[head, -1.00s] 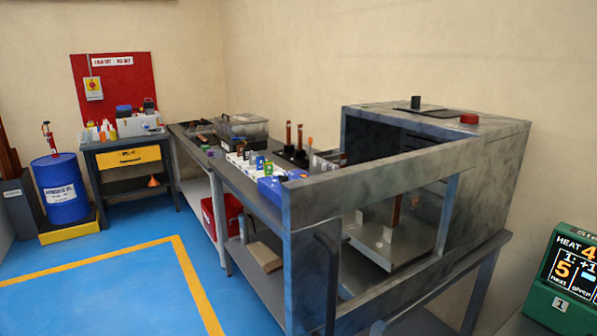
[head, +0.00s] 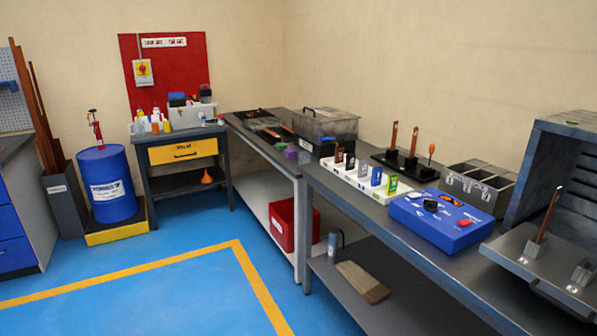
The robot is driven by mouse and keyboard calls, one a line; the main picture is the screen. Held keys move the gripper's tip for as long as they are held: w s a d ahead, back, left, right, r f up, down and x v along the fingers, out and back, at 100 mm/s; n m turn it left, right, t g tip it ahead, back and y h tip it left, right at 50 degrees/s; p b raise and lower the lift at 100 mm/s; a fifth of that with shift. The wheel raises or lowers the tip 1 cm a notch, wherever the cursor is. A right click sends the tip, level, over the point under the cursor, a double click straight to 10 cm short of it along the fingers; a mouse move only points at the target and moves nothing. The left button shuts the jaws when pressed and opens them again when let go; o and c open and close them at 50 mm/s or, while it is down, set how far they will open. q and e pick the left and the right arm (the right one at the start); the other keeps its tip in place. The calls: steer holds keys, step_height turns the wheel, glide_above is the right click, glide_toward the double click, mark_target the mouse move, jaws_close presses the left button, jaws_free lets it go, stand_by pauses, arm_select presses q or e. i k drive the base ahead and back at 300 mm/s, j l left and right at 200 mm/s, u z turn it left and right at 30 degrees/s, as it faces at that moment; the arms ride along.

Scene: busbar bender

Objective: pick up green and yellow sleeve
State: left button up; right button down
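A small green piece with some yellow on it (head: 391,185) stands upright at the near right end of a white rack (head: 352,182) on the long bench; it looks like the green and yellow sleeve. Beside it in the rack stand a blue piece (head: 376,175), a pale one (head: 363,169) and darker ones further back. The piece is small here, so its exact shape is hard to tell. Neither of my grippers is in view.
A blue control box (head: 440,222) sits just right of the rack on the bench (head: 340,205). Behind are a black base with copper bars (head: 410,163) and a grey divided bin (head: 475,186). A bending machine (head: 560,180) stands at right. The blue floor (head: 150,285) in front is clear.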

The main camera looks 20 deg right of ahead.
mark_target(393, 180)
steer(key=i+j, duration=0.2)
steer(key=i, duration=0.35)
steer(key=i+j+u, duration=0.1)
steer(key=i, duration=0.45)
steer(key=i+j, duration=0.25)
steer(key=i, duration=0.3)
steer(key=i+j+z, duration=0.1)
steer(key=i+z, duration=0.15)
steer(key=z, duration=0.15)
steer(key=i+j+z, duration=0.15)
steer(key=z, duration=0.25)
steer(key=i+j+z, duration=0.25)
steer(key=z, duration=0.2)
steer(key=i+j+z, duration=0.25)
steer(key=z, duration=0.15)
steer(key=i+j+z, duration=0.1)
steer(key=j+z, duration=0.3)
